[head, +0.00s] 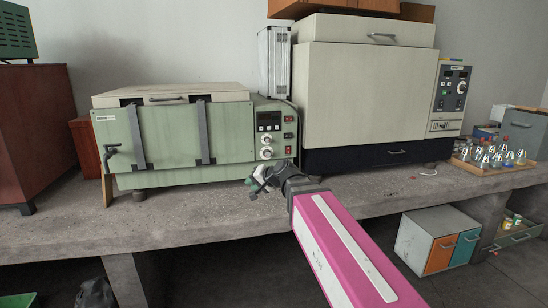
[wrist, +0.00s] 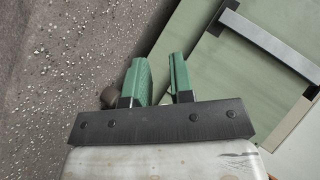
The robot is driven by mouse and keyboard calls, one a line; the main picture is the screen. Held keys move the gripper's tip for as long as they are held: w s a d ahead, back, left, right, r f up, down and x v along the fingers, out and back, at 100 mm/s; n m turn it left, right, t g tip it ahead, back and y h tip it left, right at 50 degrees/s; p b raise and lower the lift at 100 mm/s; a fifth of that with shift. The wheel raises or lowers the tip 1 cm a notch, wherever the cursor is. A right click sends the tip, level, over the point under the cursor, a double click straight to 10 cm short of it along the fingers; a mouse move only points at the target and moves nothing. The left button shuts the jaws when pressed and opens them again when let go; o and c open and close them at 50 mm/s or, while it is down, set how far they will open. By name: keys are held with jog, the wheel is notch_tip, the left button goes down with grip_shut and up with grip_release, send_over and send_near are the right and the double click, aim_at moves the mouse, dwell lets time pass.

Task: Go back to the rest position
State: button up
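My gripper (head: 254,186) is at the end of my pink arm, over the front of the concrete bench (head: 60,228) in the head view. It is before the lower right corner of the green oven-like machine (head: 180,145). In the wrist view my gripper (wrist: 161,75) shows two green fingers with a narrow gap between them. Nothing is held between the fingers. The bench's speckled surface (wrist: 50,80) and the machine's green front (wrist: 200,50) show beyond the fingers.
A large cream oven (head: 365,85) with a control panel stands at centre right. A wooden tray (head: 490,171) of several flasks is at the far right. A cabinet with orange and blue doors (head: 425,240) stands under the bench. The bench's front left strip is clear.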

jog(key=s+d+f+n+g+h, duration=0.1)
jog(key=s+d+f+g+h, duration=0.2)
jog(key=d+f, duration=1)
jog(key=s+d+f+g+h, duration=0.4)
jog(key=s+d+f+h, duration=0.2)
jog(key=s+d+f, duration=0.4)
jog(key=d+f, duration=0.4)
jog(key=f, duration=0.2)
jog(key=shift+s+f+n+h, duration=0.25)
jog(key=shift+s+n+h, duration=0.05)
jog(key=shift+n+h, duration=0.1)
